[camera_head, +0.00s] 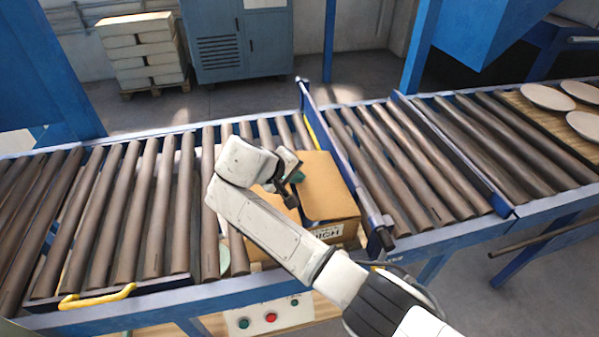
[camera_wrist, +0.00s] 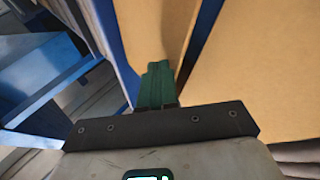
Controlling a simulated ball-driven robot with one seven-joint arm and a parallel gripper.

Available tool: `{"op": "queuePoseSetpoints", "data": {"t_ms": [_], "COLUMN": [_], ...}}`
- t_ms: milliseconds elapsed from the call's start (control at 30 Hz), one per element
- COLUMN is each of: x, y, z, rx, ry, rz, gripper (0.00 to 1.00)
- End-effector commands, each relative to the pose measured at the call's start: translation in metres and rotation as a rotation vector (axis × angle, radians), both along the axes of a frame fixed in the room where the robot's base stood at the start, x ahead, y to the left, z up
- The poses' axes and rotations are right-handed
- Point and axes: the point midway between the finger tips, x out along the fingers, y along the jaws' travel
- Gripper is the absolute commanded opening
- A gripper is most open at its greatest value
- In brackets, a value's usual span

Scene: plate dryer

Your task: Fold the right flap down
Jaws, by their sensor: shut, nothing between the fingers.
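A brown cardboard box (camera_head: 330,228) with dark print on its front sits on the roller conveyor, against a blue crossbar on its right. A tan flap or top panel (camera_head: 325,187) shows on its right side and looks nearly level; its exact angle is hard to tell. My gripper (camera_head: 294,190) is over the middle of the box, at the left edge of that panel. In the wrist view its green fingers (camera_wrist: 157,85) are together and empty, close to cardboard panels (camera_wrist: 255,75) with a dark blue gap between them. Contact cannot be told. My arm hides the box's left part.
The blue crossbar (camera_head: 345,165) stands just right of the box across the rollers. Brown rollers (camera_head: 150,205) run clear to the left. Pale plates (camera_head: 547,97) lie on a wooden surface at far right. A control panel (camera_head: 268,317) sits below the front rail.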

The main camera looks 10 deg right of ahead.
Motion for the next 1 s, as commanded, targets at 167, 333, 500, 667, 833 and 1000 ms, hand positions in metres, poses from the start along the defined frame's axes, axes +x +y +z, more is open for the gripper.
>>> {"op": "queuePoseSetpoints", "data": {"t_ms": [167, 333, 500, 667, 833, 1000], "x": [0.0, 0.0, 0.0, 0.0, -0.001, -0.001], "y": [0.004, 0.004, 0.004, 0.004, 0.004, 0.004], "z": [-0.02, -0.028, -0.032, -0.034, -0.036, -0.037], "rx": [-0.113, -0.185, -0.222, -0.234, -0.233, -0.232], "ry": [0.0, 0.0, 0.0, 0.003, 0.005, 0.008], "rz": [0.001, 0.0, 0.0, -0.001, 0.0, -0.001], "gripper": [0.0, 0.0, 0.0, 0.0, 0.0, 0.0]}}
